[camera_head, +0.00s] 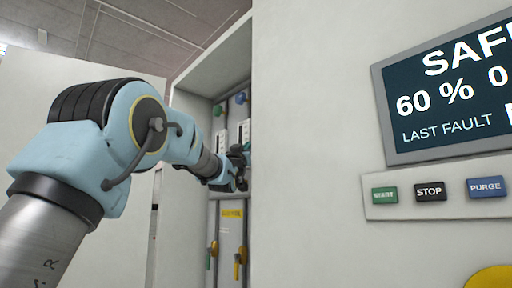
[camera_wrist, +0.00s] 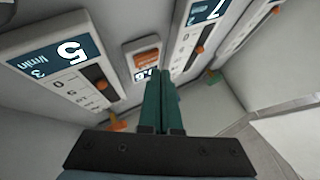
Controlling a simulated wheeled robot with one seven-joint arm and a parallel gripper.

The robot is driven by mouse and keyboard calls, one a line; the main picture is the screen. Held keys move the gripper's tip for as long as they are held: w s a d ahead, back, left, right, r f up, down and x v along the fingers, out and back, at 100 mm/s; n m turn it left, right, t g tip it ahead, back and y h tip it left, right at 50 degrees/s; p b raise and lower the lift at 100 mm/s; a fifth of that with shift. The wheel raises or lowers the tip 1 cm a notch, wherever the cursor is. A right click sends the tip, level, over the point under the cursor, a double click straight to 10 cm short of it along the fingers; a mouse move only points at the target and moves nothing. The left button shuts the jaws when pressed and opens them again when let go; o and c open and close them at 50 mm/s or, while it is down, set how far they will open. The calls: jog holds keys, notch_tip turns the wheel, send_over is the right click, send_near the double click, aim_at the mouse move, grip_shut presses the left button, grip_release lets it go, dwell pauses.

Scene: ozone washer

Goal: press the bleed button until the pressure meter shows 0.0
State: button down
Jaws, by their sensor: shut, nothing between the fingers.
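In the wrist view my gripper (camera_wrist: 160,74) is shut, with its two green fingers together and nothing between them. The fingertips point at a small white unit (camera_wrist: 130,50) between two larger gauges. I cannot tell whether the fingertips touch the unit. In the head view my gripper (camera_head: 241,168) is inside the open cabinet bay, and the small unit cannot be made out.
The left gauge (camera_wrist: 40,85) reads 5 and has an orange slider (camera_wrist: 118,123). The right gauge (camera_wrist: 191,45) also has an orange slider. The cabinet's side wall (camera_head: 300,150) stands right of my arm. A screen (camera_head: 450,95) and START, STOP, PURGE buttons (camera_head: 430,191) are further right.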

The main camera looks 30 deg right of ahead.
jog(key=shift+d, duration=0.15)
jog(key=shift+d, duration=0.3)
jog(key=shift+w+d, duration=0.1)
jog(key=shift+d, duration=0.25)
dwell(0.7)
jog(key=shift+a, duration=0.1)
jog(key=shift+a+b, duration=0.7)
jog(key=shift+b, duration=0.25)
jog(key=shift+s+a+b, duration=0.2)
jog(key=shift+a+b, duration=0.45)
jog(key=shift+a, duration=0.15)
jog(key=shift+s+a+b, duration=0.2)
jog(key=shift+a+b, duration=0.45)
jog(key=shift+a, duration=0.2)
jog(key=shift+s+a+b, duration=0.2)
jog(key=shift+a+b, duration=0.45)
jog(key=shift+a, duration=0.15)
